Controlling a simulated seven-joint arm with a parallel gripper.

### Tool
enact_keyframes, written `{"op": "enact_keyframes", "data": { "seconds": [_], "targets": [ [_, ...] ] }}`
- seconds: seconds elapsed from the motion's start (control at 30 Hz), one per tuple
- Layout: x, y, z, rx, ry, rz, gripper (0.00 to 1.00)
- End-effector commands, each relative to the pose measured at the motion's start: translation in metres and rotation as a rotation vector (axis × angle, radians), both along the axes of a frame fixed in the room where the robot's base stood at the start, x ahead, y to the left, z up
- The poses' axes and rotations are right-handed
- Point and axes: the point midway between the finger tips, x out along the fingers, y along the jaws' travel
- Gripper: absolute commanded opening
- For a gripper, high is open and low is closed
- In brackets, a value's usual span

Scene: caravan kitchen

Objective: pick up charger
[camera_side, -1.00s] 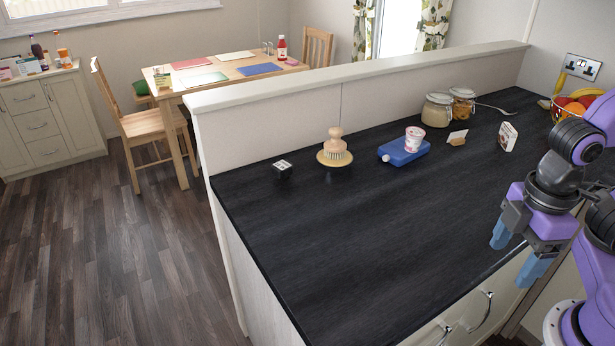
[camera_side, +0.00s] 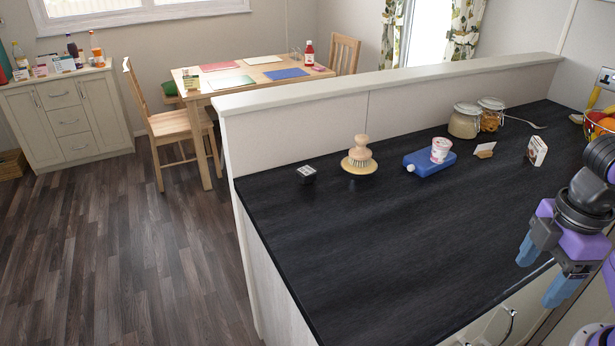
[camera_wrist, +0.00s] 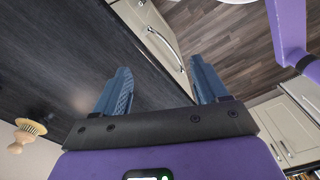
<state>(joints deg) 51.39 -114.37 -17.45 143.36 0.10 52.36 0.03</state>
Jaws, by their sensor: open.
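A small black cube (camera_side: 306,174) with pale marks on its top, which looks like the charger, sits on the dark worktop near its far left end, beside the low partition wall. My gripper (camera_side: 538,278) is over the front edge of the worktop at the right, far from the cube. Its blue fingers point down and stand apart with nothing between them. In the wrist view the open fingers (camera_wrist: 159,66) show against the worktop edge and a cupboard front. The cube does not show in that view.
Along the back of the worktop (camera_side: 400,240) stand a wooden brush (camera_side: 359,157), a blue case (camera_side: 430,164) with a yogurt pot (camera_side: 440,150) on it, a card, a small box (camera_side: 537,151), jars (camera_side: 465,120) and a fruit bowl (camera_side: 600,124). The middle is clear.

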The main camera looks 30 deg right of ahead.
Motion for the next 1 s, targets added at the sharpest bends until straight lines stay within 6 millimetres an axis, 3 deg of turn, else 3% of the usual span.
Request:
{"op": "enact_keyframes", "data": {
  "seconds": [0.1, 0.17, 0.2, 0.47, 0.57, 0.67, 1.0],
  "targets": [
    [0.0, 0.0, 0.0, 0.0, 0.0, 0.0, 0.73],
    [0.0, 0.0, 0.0, 0.0, 0.0, 0.0, 0.92],
    [0.0, 0.0, 0.0, 0.0, 0.0, 0.0, 0.94],
    [0.001, 0.0, 0.0, -0.002, -0.001, 0.002, 0.94],
    [0.012, 0.003, -0.001, -0.026, -0.021, 0.027, 0.94],
    [0.038, 0.008, -0.003, -0.089, -0.07, 0.093, 0.94],
    [0.18, 0.046, -0.011, -0.459, -0.283, 0.488, 0.94]
  ]
}}
